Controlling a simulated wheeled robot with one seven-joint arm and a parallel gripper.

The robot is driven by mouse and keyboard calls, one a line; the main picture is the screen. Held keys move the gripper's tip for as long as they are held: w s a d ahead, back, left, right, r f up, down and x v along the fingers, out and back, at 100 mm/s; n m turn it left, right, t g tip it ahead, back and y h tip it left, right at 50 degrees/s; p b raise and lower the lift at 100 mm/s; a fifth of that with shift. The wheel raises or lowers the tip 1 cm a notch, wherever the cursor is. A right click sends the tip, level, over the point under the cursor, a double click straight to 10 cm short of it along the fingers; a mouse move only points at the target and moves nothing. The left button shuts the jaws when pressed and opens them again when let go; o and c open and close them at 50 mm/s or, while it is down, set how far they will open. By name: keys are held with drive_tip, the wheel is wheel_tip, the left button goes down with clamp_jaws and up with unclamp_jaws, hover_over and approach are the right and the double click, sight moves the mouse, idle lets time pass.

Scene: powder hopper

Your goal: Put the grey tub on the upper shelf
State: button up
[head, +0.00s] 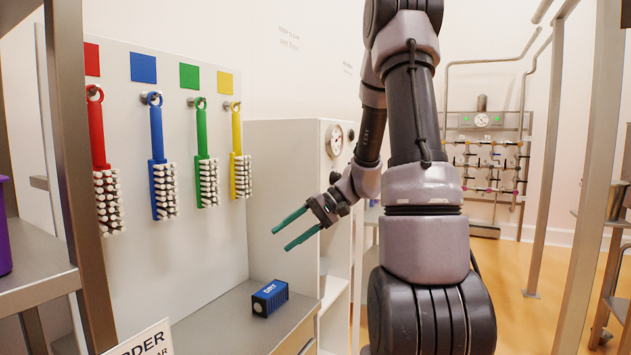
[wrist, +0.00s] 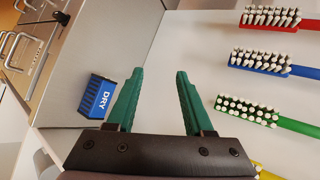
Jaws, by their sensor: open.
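I cannot make out a grey tub in either view. I cannot tell which surface is the upper shelf; a grey metal shelf (head: 38,284) shows at the left edge of the head view. My gripper (head: 280,240) has green fingers, spread apart with nothing between them. That block (head: 269,299) sits on the counter below my gripper.
Red (head: 107,200), blue (head: 163,190), green (head: 207,182) and yellow (head: 241,176) brushes hang on a white board. A purple thing (head: 4,228) is cut off at the left edge. A grey post (head: 78,170) stands near. The counter (head: 215,325) is mostly bare.

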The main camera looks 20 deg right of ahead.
drive_tip(key=s+r+t+h, duration=0.5)
drive_tip(key=s+r+h, duration=0.4)
drive_tip(key=s+r, duration=0.6)
drive_tip(key=shift+s+d+r+m, duration=0.15)
drive_tip(key=shift+s+r+m, duration=0.15)
drive_tip(key=shift+m, duration=0.1)
